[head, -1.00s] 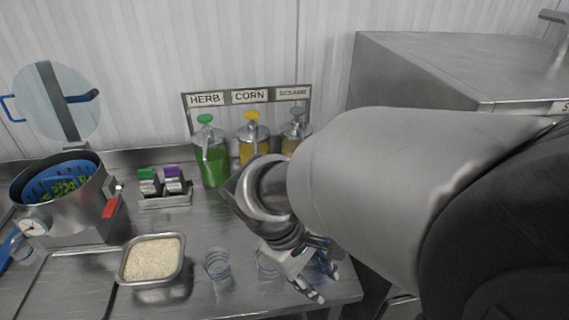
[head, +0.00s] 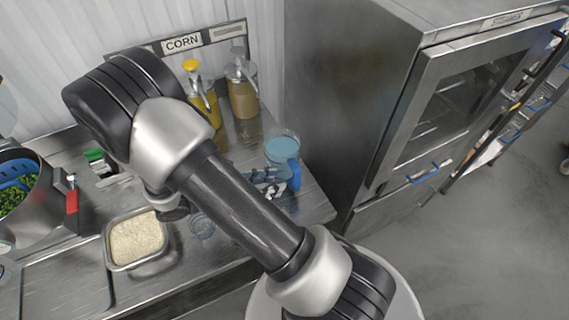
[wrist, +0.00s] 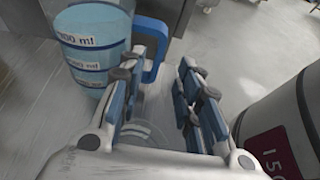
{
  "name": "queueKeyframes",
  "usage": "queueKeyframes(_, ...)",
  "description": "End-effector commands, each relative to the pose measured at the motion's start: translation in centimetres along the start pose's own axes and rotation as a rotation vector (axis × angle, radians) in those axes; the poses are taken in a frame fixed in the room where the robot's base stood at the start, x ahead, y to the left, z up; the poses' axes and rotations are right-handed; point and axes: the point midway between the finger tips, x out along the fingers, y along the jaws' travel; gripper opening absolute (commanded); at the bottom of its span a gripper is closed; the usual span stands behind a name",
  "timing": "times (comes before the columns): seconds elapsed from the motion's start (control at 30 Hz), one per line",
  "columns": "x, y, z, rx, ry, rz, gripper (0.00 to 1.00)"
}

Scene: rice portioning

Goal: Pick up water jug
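The water jug (head: 283,148) is a clear jug of blue water with a blue handle, upright near the counter's right end. In the wrist view the jug (wrist: 92,45), with millilitre marks, is at upper left. Its blue handle (wrist: 160,62) lies by the tip of my left-hand finger. My gripper (wrist: 163,75) is open, with nothing visibly held. Whether the fingers are around the handle or short of it I cannot tell. In the head view my gripper (head: 266,184) shows beside the handle, partly hidden by my arm.
A clear glass (head: 202,226) and a metal tray of rice (head: 112,262) stand left of the jug. Yellow (head: 204,105) and brown (head: 242,95) dispensers stand behind. A steel oven cabinet (head: 335,90) stands at right. A pale cylinder (wrist: 290,120) with a dark red label is close to my gripper.

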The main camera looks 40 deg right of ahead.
Motion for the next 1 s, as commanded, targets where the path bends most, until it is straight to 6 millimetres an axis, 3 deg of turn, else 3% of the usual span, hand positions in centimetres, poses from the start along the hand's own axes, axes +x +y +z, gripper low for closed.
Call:
queueKeyframes(0.1, 2.9, -0.1, -0.1, 0.000, 0.000, -0.007, 0.32)
queueKeyframes(0.3, 6.4, -0.1, -0.1, 0.001, 0.001, -0.004, 0.32)
queueKeyframes(0.57, 8.2, -0.1, -0.1, 0.001, 0.002, -0.004, 0.32)
queueKeyframes(0.83, 12.4, -0.1, -0.1, 0.001, 0.002, -0.005, 0.32)
queueKeyframes(1.0, 13.2, -0.1, -0.1, 0.001, 0.003, -0.002, 0.32)
